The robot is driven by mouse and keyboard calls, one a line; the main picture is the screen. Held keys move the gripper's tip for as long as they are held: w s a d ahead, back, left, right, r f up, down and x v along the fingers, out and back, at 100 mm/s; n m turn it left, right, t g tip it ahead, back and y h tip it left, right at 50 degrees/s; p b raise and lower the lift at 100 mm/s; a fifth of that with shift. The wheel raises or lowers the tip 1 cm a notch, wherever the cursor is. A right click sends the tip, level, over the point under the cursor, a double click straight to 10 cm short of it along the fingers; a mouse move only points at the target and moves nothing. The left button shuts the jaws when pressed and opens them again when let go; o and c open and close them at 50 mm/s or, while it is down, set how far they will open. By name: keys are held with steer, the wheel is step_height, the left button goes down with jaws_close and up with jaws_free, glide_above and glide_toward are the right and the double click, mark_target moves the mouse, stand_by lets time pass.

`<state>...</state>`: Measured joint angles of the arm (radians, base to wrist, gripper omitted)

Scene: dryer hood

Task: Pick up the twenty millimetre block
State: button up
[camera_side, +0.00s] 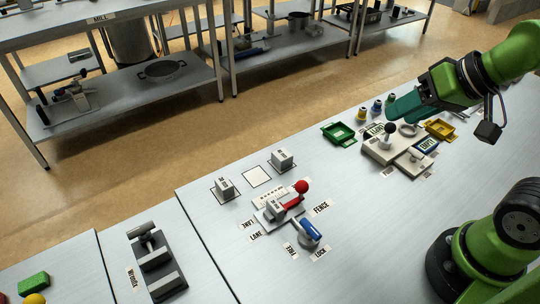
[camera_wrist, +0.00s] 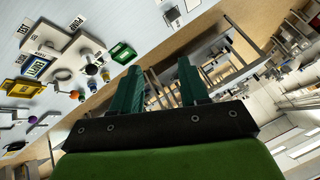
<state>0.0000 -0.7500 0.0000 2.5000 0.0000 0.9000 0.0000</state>
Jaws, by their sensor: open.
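Three grey blocks with small printed labels show in the side view. One block (camera_side: 224,189) stands on a dark-edged square at the left, and another block (camera_side: 282,159) stands on a similar square further right. A third block (camera_side: 275,208) sits in the fence fixture (camera_side: 264,217) beside a red-knobbed lever (camera_side: 301,188). The labels are too small to tell surely which block is twenty millimetres. My gripper (camera_side: 398,107), with teal fingers, is up at the right, well away from the blocks. In the wrist view my gripper (camera_wrist: 158,82) is open and empty.
An empty white square (camera_side: 257,176) lies between two blocks. A blue-handled lock (camera_side: 311,230) stands in front of the fixture. Near my gripper are a beige device (camera_side: 385,150), a green tray (camera_side: 339,134) and a yellow tray (camera_side: 440,128). A grey clamp-like device (camera_side: 155,262) stands at the left.

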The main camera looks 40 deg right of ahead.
steer(key=shift+o, duration=0.2)
steer(key=shift+o, duration=0.5)
steer(key=shift+a, duration=0.1)
steer(key=n+g+h, duration=0.2)
steer(key=n+g, duration=0.2)
steer(key=g, duration=0.3)
glide_above(277, 206)
step_height(277, 206, down, 6)
step_height(277, 206, down, 16)
steer(key=shift+f, duration=0.1)
jaws_close()
